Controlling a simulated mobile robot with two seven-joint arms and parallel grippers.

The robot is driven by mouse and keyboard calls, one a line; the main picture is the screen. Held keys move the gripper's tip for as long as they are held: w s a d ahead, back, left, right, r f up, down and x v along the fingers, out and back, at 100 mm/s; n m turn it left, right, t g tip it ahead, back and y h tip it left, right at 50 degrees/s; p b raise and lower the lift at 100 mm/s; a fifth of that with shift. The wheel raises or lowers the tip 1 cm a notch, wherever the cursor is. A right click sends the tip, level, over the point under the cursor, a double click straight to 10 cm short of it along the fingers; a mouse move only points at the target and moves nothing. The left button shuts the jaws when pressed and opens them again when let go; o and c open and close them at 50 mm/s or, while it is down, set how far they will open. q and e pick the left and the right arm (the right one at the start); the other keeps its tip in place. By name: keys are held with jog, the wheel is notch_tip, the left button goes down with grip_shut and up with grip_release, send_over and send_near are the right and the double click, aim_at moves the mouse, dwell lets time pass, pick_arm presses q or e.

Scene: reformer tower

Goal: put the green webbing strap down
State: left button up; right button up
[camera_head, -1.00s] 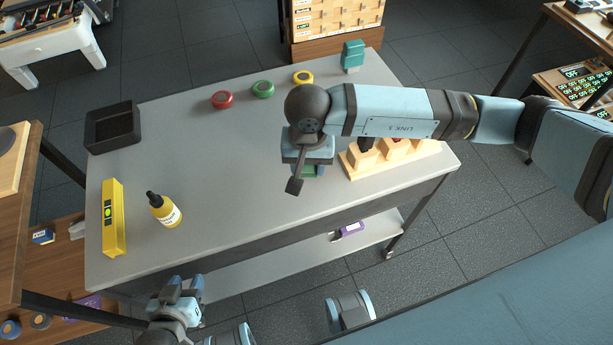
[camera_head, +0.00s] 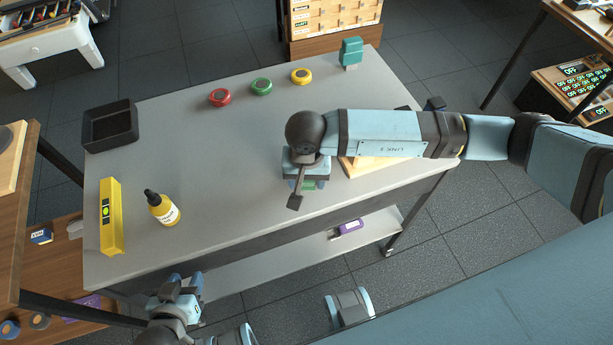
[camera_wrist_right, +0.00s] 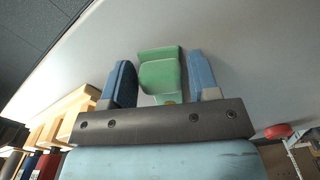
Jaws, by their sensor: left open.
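The green webbing strap (camera_head: 309,186) shows only in part in the head view, below my right gripper (camera_head: 306,180) and over the front part of the grey table (camera_head: 235,170). I cannot tell whether the strap touches the tabletop. My left gripper (camera_head: 182,291) is open and empty, low in front of the table's front edge.
A wooden block holder (camera_head: 360,165) is just right of the right gripper, partly hidden by my arm. A yellow bottle (camera_head: 163,209), yellow level (camera_head: 110,217) and black tray (camera_head: 110,146) stand left. Red (camera_head: 220,97), green (camera_head: 261,87) and yellow (camera_head: 301,76) discs lie behind. The table's middle is clear.

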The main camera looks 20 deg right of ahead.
jog(key=shift+o, duration=0.7)
jog(key=shift+r, duration=0.15)
jog(key=shift+r+p, duration=0.2)
jog(key=shift+p, duration=0.1)
notch_tip(320, 180, up, 12)
jog(key=shift+b, duration=0.35)
jog(key=shift+f, duration=0.15)
